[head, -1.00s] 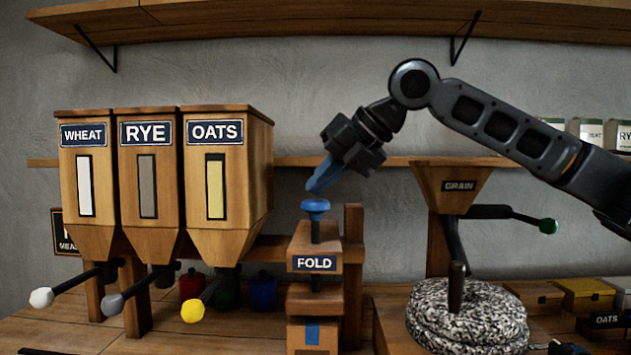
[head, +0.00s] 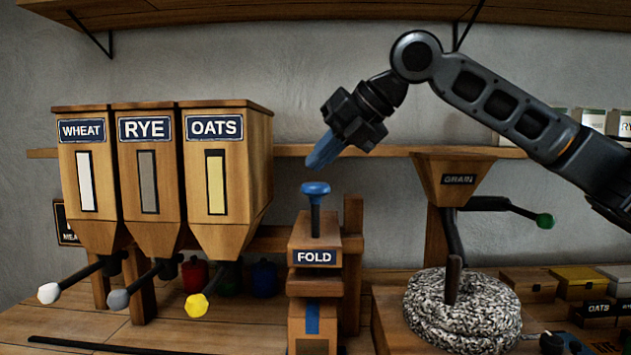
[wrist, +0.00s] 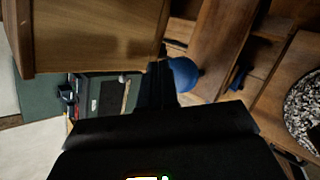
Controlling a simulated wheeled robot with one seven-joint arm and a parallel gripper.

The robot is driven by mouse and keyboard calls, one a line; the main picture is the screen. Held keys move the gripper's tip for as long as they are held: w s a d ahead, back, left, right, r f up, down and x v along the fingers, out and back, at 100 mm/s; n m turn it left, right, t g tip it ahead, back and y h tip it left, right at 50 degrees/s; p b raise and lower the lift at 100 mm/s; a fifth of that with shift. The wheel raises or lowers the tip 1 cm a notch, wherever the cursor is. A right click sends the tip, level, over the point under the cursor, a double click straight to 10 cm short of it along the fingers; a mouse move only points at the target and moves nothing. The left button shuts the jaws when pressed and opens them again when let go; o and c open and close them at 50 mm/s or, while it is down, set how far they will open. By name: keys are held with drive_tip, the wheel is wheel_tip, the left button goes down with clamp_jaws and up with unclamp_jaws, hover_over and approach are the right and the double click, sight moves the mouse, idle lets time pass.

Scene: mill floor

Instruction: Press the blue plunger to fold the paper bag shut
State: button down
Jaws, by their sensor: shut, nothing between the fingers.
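The blue plunger (head: 315,189) is a round knob on a dark upright rod above the wooden block marked FOLD (head: 314,257). Its knob also shows in the wrist view (wrist: 183,74), just beyond my fingers. My gripper (head: 322,156) has blue fingertips that are shut and empty. They point down and left, a little above the knob, with a small gap between. Below the FOLD block stands a brown paper bag (head: 304,327) with a blue strip on its front. Its lower part is cut off by the picture edge, and the wrist view does not show it clearly.
Wheat, rye and oats hoppers (head: 160,170) with levers stand to the left. A grain mill (head: 458,180) with a green-ended crank and round millstone (head: 462,310) stands to the right. A shelf (head: 290,150) runs behind. Small boxes (head: 575,285) sit far right.

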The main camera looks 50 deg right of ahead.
drive_tip(key=shift+r+p, duration=2)
drive_tip(key=shift+r, duration=0.5)
drive_tip(key=shift+s+f, duration=0.1)
